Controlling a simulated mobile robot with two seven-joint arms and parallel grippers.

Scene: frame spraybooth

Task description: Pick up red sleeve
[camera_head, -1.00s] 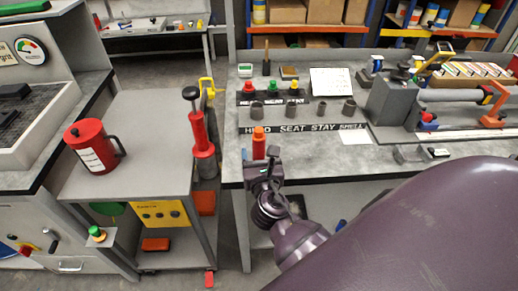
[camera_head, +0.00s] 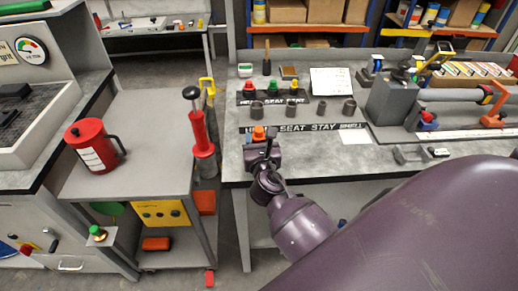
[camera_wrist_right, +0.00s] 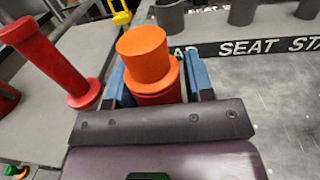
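The red sleeve (camera_wrist_right: 158,97) stands upright on the bench, with an orange flanged top piece (camera_wrist_right: 146,55) on it. In the head view the orange top (camera_head: 258,132) shows above my right gripper, which hides the red part. My right gripper (camera_head: 262,151) is at the near edge of the bench. In the right wrist view its blue fingers (camera_wrist_right: 158,84) stand on either side of the sleeve, seemingly open, with a narrow gap at the right finger. My left gripper is out of view.
Several grey cups (camera_head: 291,108) stand behind a black lettered strip. Red, green and yellow-topped pieces stand farther back. A grey fixture (camera_head: 389,103) is at right.

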